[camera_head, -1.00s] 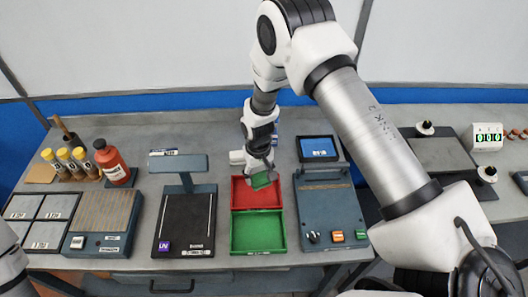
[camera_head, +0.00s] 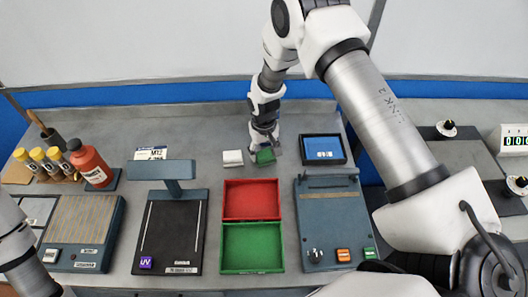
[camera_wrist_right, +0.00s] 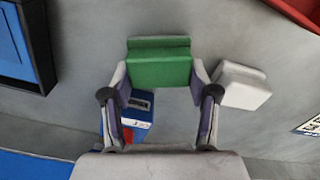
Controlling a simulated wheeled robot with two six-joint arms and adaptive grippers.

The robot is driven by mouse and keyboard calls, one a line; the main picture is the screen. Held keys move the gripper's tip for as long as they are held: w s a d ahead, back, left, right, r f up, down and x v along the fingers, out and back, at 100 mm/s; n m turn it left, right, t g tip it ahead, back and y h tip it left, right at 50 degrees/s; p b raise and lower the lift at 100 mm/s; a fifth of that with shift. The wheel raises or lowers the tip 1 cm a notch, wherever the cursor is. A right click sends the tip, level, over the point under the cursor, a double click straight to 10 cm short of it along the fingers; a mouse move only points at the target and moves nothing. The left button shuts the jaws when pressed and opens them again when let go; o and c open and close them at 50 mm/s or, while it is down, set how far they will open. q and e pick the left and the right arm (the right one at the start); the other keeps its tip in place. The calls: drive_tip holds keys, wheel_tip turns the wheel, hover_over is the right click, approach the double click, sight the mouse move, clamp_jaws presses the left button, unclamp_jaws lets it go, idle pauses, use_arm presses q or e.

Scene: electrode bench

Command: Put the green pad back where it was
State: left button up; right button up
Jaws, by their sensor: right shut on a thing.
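The green pad (camera_head: 265,156) is a small block, held behind the red tray (camera_head: 251,199). My right gripper (camera_head: 264,149) is shut on it; in the right wrist view the pad (camera_wrist_right: 158,67) sits between the two fingertips (camera_wrist_right: 158,78). It is over or on the bare grey bench; I cannot tell whether it touches. A white pad (camera_head: 232,158) lies on the bench just left of it in the head view, and to its right in the wrist view (camera_wrist_right: 243,85). My left gripper is out of view; only part of that arm shows at the left edge.
A green tray (camera_head: 252,247) stands in front of the red one. A blue-screened device (camera_head: 323,148) is right of the gripper. A UV lamp stand (camera_head: 162,169) is at left. A blue box (camera_wrist_right: 135,115) is close by the gripper in the wrist view.

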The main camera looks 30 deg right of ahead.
sight(264, 151)
drive_tip(key=shift+f, duration=0.15)
drive_tip(key=o, duration=1)
wheel_tip(264, 151, up, 12)
drive_tip(key=b, duration=0.2)
drive_tip(key=shift+r+b, duration=0.2)
drive_tip(key=shift+b, duration=0.1)
